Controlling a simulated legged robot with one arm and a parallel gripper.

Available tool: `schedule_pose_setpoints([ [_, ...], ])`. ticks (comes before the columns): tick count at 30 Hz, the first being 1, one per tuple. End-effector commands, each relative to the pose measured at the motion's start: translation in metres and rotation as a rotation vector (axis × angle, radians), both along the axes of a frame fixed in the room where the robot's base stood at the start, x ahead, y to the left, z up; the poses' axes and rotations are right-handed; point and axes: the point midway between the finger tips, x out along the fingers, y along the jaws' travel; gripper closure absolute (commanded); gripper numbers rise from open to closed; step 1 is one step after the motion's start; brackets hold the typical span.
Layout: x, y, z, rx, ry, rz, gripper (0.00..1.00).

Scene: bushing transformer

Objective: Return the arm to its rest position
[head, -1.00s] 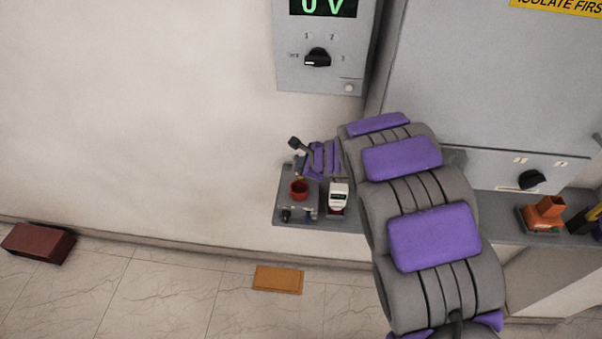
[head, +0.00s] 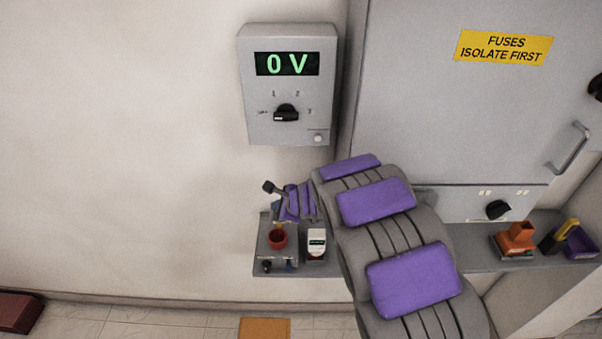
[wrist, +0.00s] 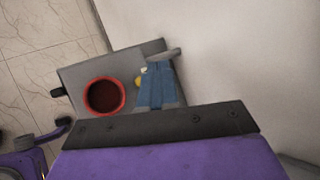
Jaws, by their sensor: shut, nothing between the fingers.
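My arm, grey with purple pads, reaches from the lower right of the head view toward the wall shelf. My gripper (head: 270,187) is shut and empty at its far end, small and dark-tipped. It hangs above the left end of the shelf, over a grey box with a red round cup (head: 278,238). In the wrist view the red cup (wrist: 104,96) and a blue object (wrist: 157,87) on the grey box lie beyond a dark-edged purple part of my arm's end. No contact with them is visible.
A wall box (head: 287,84) reads 0 V. A grey cabinet (head: 440,110) with a yellow fuse label stands right of it. A white device (head: 316,243), an orange part (head: 516,238) and a purple bin (head: 580,243) sit on the shelf (head: 460,262). Open wall lies left.

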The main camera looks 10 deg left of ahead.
Motion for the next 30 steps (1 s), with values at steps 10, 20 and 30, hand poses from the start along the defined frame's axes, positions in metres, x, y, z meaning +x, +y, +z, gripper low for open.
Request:
schedule_pose_setpoints([
  [10,-0.022,-0.023,0.037,-0.043,-0.064,0.137,1.00],
  [20,-0.114,-0.094,0.102,-0.202,-0.170,0.528,1.00],
  [30,-0.240,-0.189,0.124,-0.412,-0.165,0.916,1.00],
])
